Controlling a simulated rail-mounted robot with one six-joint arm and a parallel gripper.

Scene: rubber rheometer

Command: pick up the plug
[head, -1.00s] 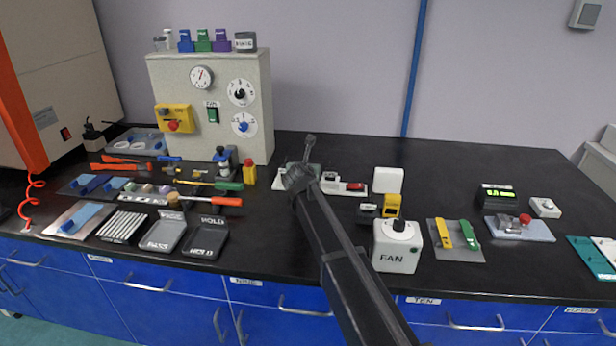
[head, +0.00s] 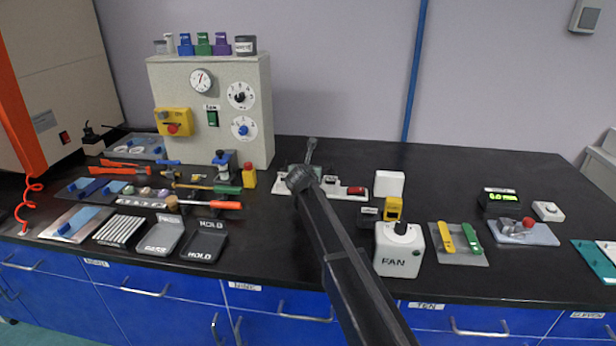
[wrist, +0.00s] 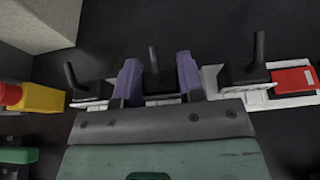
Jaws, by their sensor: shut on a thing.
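In the wrist view, my gripper (wrist: 158,78) has its two purple fingers on either side of a black plug (wrist: 154,62), shut on it. The plug stands upright with its stem pointing up, at the middle of a white power strip (wrist: 210,78). Its lower part is hidden by my gripper, so I cannot tell whether it sits in the socket. Another black plug (wrist: 247,70) stands to the right and one more (wrist: 82,86) to the left. In the head view, the power strip (head: 340,192) shows on the bench, and my arm hides the held plug.
A red switch (wrist: 293,79) is at the strip's right end. A yellow block with a red button (wrist: 32,97) stands left. In the head view, a grey control cabinet (head: 255,100) rises behind left, and a white box (head: 389,184) and the FAN box (head: 400,250) stand right.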

